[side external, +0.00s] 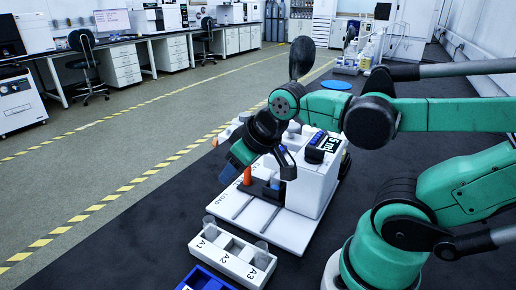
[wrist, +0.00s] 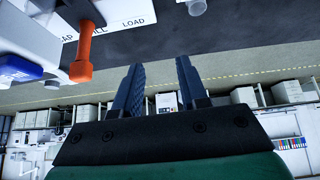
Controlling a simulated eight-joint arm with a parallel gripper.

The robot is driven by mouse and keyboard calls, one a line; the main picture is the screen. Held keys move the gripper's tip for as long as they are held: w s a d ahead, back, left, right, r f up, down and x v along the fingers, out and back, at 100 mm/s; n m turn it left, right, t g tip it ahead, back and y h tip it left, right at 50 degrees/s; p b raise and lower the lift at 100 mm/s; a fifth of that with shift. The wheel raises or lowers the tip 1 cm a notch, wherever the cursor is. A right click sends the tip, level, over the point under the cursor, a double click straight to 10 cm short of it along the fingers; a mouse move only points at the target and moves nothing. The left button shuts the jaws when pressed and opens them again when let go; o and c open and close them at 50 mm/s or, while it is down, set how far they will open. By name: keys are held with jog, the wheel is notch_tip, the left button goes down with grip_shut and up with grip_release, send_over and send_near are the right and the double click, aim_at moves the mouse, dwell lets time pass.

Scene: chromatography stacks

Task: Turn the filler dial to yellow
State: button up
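The white filler machine (side external: 312,185) stands on a white base plate, with a dark "5 ml" display (side external: 322,146) on top. An orange upright part (side external: 247,175) stands at its front left, and shows in the wrist view (wrist: 83,52) beside the printed labels "FILL" and "LOAD". A blue rounded part (wrist: 20,68) shows at the wrist view's left edge. I cannot make out a dial or a yellow mark. My gripper (wrist: 160,66) is open and empty, its two blue fingers apart. In the side view my gripper (side external: 236,158) is near the orange part; contact cannot be told.
A white rack (side external: 232,258) labelled A1, A2, A3 holds clear cups in front of the machine. A blue rack (side external: 203,279) is at the bottom edge. A blue disc (side external: 335,85) lies behind my arm. The dark mat left of the machine is clear.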

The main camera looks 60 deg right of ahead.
aim_at(316, 148)
jog(key=shift+o, duration=0.5)
jog(key=s+d+r+g+h, duration=0.1)
jog(key=s+d+r+g, duration=0.2)
jog(key=d, duration=0.6)
jog(key=shift+s+d+g, duration=0.15)
jog(key=shift+s+g, duration=0.3)
jog(key=shift+g, duration=0.05)
jog(key=s+d+r+g, duration=0.1)
jog(key=s, duration=0.1)
jog(key=s+d+r+g, duration=0.1)
jog(key=d, duration=0.1)
jog(key=s+d+r+y, duration=0.1)
jog(key=s, duration=0.1)
jog(key=shift+s+d+g, duration=0.2)
jog(key=shift+s+g, duration=0.1)
jog(key=shift+g, duration=0.1)
jog(key=shift+f, duration=2.7)
grip_shut()
